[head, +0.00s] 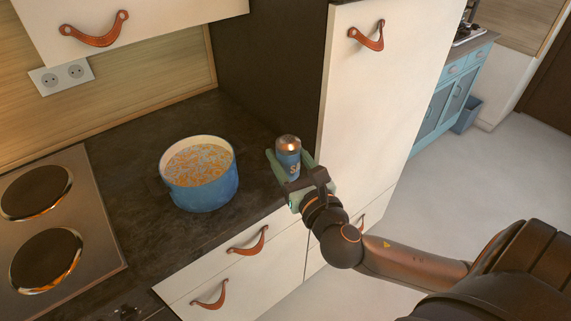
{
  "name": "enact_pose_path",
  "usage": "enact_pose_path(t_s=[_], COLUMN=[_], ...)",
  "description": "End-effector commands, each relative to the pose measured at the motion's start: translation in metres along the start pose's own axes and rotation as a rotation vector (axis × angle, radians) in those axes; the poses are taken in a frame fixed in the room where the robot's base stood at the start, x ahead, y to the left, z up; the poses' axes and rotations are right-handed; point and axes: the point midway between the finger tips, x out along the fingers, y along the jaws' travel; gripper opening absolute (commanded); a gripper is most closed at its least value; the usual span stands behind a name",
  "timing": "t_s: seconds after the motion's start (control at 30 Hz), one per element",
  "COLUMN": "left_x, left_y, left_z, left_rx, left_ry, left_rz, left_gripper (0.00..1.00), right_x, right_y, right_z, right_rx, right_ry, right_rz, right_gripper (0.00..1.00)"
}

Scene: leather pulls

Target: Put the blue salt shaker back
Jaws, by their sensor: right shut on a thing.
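The blue salt shaker (288,156) has a shiny metal top and pale lettering on its side. It is upright near the right end of the dark countertop (130,200), beside the dark side panel. My right gripper (289,170) is shut on the shaker, with its greenish fingers on either side of it. The shaker's lower part is hidden by the gripper, so I cannot tell whether it touches the countertop. My left gripper is not in view.
A blue pot (203,187) of soup stands left of the shaker. A hob (50,235) is at the far left. A tall white cabinet (375,100) rises right of the shaker. Drawers with leather pulls (248,242) are below the counter. Open floor lies to the right.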

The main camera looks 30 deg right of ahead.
Motion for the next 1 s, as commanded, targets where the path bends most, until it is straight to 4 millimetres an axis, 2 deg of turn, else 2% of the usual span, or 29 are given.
enact_pose_path(t_s=[0.17,0.43,0.6,0.7,0.87,1.0], left_x=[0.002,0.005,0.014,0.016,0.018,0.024], left_y=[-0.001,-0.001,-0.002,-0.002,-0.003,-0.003], left_z=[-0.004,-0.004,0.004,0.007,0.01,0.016], left_rx=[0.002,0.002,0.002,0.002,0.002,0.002], left_ry=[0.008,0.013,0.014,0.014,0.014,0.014], left_rz=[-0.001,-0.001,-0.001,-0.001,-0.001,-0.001], left_gripper=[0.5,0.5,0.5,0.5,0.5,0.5], right_x=[0.024,0.086,0.112,0.122,0.13,0.134], right_y=[-0.012,-0.033,-0.042,-0.045,-0.047,-0.049], right_z=[-0.007,-0.036,-0.071,-0.084,-0.092,-0.112], right_rx=[-0.002,-0.001,0.001,0.001,0.001,0.001], right_ry=[-0.006,-0.005,-0.003,-0.003,-0.004,-0.001], right_rz=[-0.015,-0.015,-0.014,-0.012,-0.01,-0.01], right_gripper=[0.0,0.0,0.0,0.0,0.0,0.0])
